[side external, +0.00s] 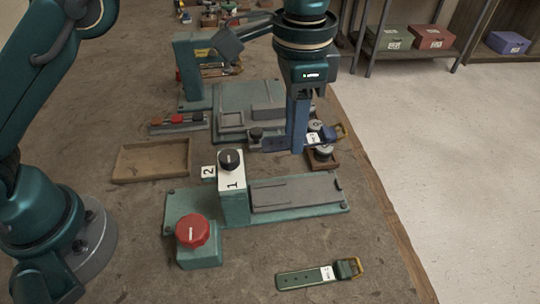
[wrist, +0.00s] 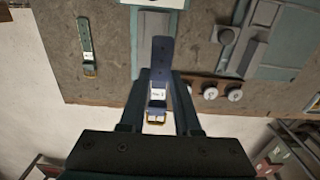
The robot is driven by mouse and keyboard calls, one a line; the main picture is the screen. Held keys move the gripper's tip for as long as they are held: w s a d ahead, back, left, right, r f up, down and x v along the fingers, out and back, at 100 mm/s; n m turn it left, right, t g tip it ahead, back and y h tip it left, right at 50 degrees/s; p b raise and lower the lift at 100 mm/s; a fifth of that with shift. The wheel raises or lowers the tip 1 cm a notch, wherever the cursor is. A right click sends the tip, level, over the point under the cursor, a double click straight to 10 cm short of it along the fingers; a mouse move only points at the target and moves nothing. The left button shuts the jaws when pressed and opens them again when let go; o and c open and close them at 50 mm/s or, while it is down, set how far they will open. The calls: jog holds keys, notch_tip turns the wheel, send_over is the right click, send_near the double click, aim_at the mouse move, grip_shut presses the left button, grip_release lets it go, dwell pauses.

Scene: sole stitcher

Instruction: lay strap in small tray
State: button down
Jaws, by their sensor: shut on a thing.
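My gripper (side external: 298,146) is shut on a blue strap (side external: 277,143) with a white label and a brass buckle. The strap runs left and right out of the jaws, with its buckle end at the right. In the wrist view the blue strap (wrist: 161,58) lies between the fingers (wrist: 157,82), its buckle towards me. A shallow brown tray (side external: 125,174) lies empty on the bench at the left of the side view. A green strap (side external: 300,278) with a label and buckle lies at the front; it also shows in the wrist view (wrist: 86,35).
A green fixture with a grey plate (side external: 295,192) and black knob stands in front of my gripper, with a red button box (side external: 199,245) beside it. The stitching machine (side external: 190,75) stands behind. Spools (wrist: 235,95) sit near the bench edge.

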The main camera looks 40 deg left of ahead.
jog(key=a+r, duration=0.2)
jog(key=a, duration=2.2)
jog(key=s+a+f, duration=0.1)
jog(key=s+a, duration=0.4)
jog(key=s, duration=0.5)
jog(key=s+a+f, duration=0.2)
jog(key=s+a, duration=0.4)
jog(key=s, duration=0.4)
send_over(146, 161)
jog(key=shift+g+y, duration=0.3)
notch_tip(146, 161, down, 7)
jog(key=shift+d+r, duration=0.1)
jog(key=shift+r, duration=0.1)
jog(key=shift+w+f, duration=0.1)
jog(key=shift+f, duration=1.9)
